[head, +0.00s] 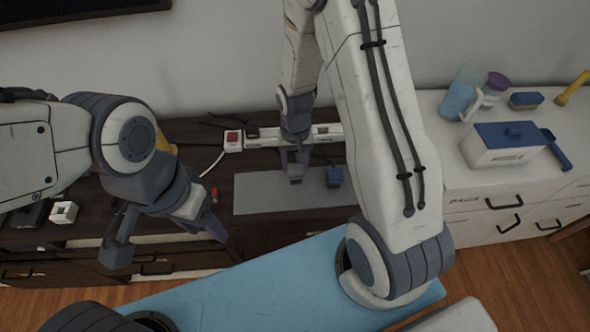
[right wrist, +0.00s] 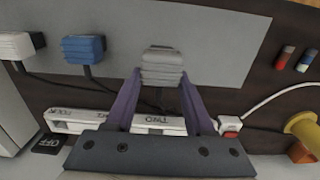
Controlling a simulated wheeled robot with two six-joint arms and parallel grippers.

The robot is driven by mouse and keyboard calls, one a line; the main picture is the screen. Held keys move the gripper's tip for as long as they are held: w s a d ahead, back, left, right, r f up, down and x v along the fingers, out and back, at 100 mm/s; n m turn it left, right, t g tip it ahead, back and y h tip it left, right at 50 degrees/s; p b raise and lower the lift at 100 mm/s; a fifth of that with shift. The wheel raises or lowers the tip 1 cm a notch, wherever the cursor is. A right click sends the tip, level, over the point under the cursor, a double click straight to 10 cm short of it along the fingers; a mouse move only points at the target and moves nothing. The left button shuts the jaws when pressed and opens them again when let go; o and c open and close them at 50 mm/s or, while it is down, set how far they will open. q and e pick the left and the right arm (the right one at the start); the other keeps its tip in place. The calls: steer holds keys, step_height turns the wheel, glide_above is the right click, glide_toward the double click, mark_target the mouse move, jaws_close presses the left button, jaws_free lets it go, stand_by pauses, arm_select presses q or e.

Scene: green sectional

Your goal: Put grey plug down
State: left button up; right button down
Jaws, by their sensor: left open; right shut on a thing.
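The grey plug (right wrist: 162,66) is between the purple fingers of my right gripper (right wrist: 160,80), which is shut on it. In the head view the plug (head: 296,179) is over the grey mat (head: 250,196); I cannot tell whether it touches the mat. The mat also shows in the right wrist view (right wrist: 222,30). A blue plug (head: 334,177) sits at the mat's right side, and it also shows in the right wrist view (right wrist: 84,48). My left gripper (head: 167,240) is open and empty, left of the mat.
A white power strip (head: 326,132) with a red switch (head: 233,137) lies behind the mat. A white plug (right wrist: 16,46) is beside the blue one. A red item (head: 214,195) lies left of the mat. A blue-lidded box (head: 505,155) stands on the white cabinet. The mat's left part is clear.

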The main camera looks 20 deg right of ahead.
steer(key=shift+w+a+f, duration=0.1)
steer(key=shift+f, duration=2)
steer(key=shift+f, duration=0.2)
steer(key=shift+c, duration=1.3)
jaws_free()
